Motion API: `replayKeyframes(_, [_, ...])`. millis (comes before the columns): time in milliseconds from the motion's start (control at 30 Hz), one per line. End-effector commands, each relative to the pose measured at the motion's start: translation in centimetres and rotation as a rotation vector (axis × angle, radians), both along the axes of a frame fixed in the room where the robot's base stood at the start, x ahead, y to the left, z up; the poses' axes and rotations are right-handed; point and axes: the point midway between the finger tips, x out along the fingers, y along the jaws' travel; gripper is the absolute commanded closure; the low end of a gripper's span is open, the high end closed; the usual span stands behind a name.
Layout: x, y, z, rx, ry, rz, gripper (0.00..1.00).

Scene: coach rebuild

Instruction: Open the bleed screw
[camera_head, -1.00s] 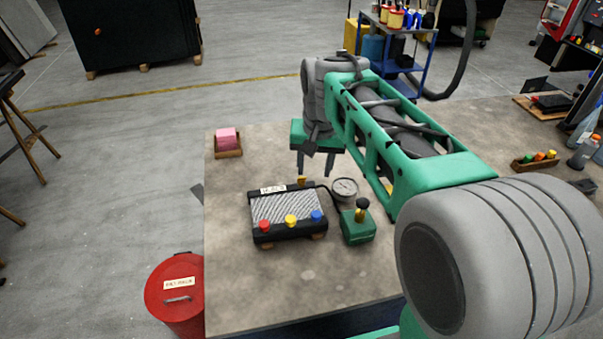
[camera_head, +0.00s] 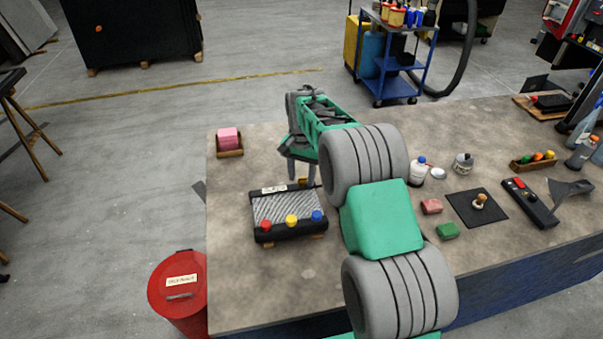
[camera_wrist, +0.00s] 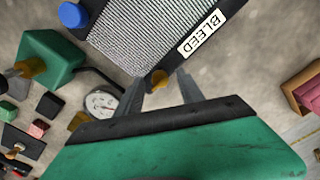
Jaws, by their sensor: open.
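The radiator (camera_head: 287,209) lies on the workbench, a grey finned core in a black frame with red, yellow and blue caps along its near side. Its BLEED label (camera_wrist: 195,37) is clear in the wrist view. The brass bleed screw (camera_wrist: 158,79) sticks out of the frame edge beside the label. My gripper (camera_head: 301,180) is open and points down at the radiator's far edge. In the wrist view its two fingers (camera_wrist: 160,86) stand either side of the screw, with gaps visible. Whether the fingertips are level with the screw is hard to tell.
A green pump box (camera_wrist: 47,62) and a round gauge (camera_wrist: 101,101) stand close by; my arm hides them in the head view. A pink block in a tray (camera_head: 229,151) sits at the far left. A red bin (camera_head: 178,293) stands beside the bench.

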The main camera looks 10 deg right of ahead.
Motion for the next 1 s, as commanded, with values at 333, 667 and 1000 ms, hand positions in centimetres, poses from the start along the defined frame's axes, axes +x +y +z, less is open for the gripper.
replayKeyframes(333, [0.02, 0.01, -0.19, 0.0, -0.001, 0.001, 0.63])
replayKeyframes(667, [0.04, 0.09, -0.15, 0.0, -0.001, 0.002, 0.9])
replayKeyframes(1000, [0.06, 0.24, -0.11, 0.001, -0.003, 0.006, 1.0])
